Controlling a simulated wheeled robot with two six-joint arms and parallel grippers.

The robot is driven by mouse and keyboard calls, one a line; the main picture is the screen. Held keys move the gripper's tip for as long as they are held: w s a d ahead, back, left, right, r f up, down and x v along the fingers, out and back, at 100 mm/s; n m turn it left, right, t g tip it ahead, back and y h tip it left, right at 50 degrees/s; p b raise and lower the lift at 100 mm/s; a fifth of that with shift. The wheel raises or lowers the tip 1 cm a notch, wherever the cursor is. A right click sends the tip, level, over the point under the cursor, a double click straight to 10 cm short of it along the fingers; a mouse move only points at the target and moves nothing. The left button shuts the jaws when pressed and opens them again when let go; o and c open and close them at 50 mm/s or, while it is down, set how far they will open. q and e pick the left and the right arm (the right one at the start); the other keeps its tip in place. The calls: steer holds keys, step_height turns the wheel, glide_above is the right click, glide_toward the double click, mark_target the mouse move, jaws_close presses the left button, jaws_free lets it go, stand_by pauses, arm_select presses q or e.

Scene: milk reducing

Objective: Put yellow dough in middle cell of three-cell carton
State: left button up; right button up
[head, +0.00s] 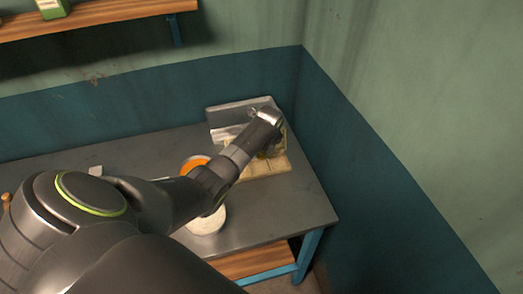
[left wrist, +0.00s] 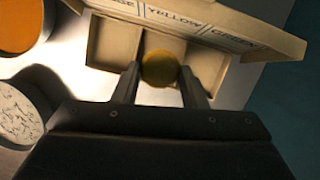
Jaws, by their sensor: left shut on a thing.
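The yellow dough (left wrist: 159,68) is a round ball between the two fingertips of my left gripper (left wrist: 160,85). The gripper is shut on it. In the left wrist view the ball is over the middle cell of the three-cell carton (left wrist: 86,48); I cannot tell whether it touches the cell floor. The carton's raised back panel reads YELLOW in the middle and GREEN at the right. In the head view my left gripper (head: 268,148) is at the carton (head: 265,171), and the arm hides much of it. My right gripper is not in view.
An orange round container (left wrist: 18,25) and a white speckled round one (left wrist: 18,112) stand left of the carton. A grey panel (head: 240,109) stands behind the carton. The grey table (head: 305,205) ends near a blue wall at the right. A wooden shelf (head: 105,16) hangs above.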

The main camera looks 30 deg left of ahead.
arm_select(q)
steer(key=shift+f+b, duration=1.9)
steer(key=shift+b, duration=0.05)
steer(key=shift+f+b, duration=0.3)
steer(key=shift+f, duration=0.4)
steer(key=shift+p, duration=0.35)
steer(key=o, duration=1)
